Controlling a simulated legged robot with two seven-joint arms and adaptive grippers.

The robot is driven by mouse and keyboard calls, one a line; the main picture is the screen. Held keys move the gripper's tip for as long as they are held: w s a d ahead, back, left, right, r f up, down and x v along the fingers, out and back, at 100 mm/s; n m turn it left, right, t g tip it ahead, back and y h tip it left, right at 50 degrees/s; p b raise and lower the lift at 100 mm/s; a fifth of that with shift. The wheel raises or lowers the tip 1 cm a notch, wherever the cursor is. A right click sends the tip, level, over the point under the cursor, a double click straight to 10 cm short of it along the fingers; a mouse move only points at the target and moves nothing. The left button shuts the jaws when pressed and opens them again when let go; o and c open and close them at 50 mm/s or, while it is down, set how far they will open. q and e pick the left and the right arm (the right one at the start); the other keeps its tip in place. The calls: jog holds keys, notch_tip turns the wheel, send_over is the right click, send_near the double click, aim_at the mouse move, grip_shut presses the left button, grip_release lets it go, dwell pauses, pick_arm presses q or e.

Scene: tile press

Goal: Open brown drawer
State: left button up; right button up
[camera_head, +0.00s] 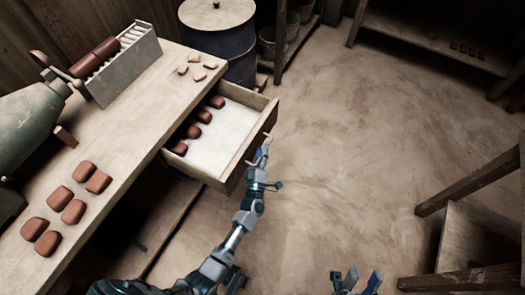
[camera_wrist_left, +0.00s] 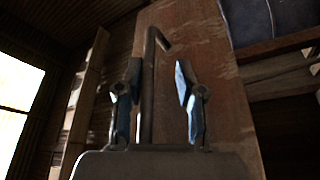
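The wooden drawer (camera_head: 239,168) is pulled out from the workbench (camera_head: 142,137), and several reddish-brown tiles (camera_head: 204,117) lie inside on its pale bottom. My left gripper (camera_head: 263,155) is at the drawer's front, by the handle. In the left wrist view, the drawer's brown front (camera_wrist_left: 222,110) fills the middle. The bent metal handle (camera_wrist_left: 148,85) stands between the two spread fingers of my left gripper (camera_wrist_left: 155,95), with gaps visible beside it. My right gripper (camera_head: 358,281) is low in the head view, open and empty, away from the drawer.
More tiles (camera_head: 74,210) lie on the workbench beside a green-grey press (camera_head: 30,125) and a tile rack (camera_head: 125,65). A blue barrel (camera_head: 232,52) stands behind the drawer. A wooden stand (camera_head: 470,235) is at the right. The floor (camera_head: 350,150) between is clear.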

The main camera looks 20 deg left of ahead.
pick_arm(q)
jog(key=shift+s+d+r, duration=0.1)
jog(key=shift+r, duration=0.1)
jog(key=v, duration=1.1)
jog(key=shift+s+f, duration=0.35)
jog(key=shift+r, duration=0.1)
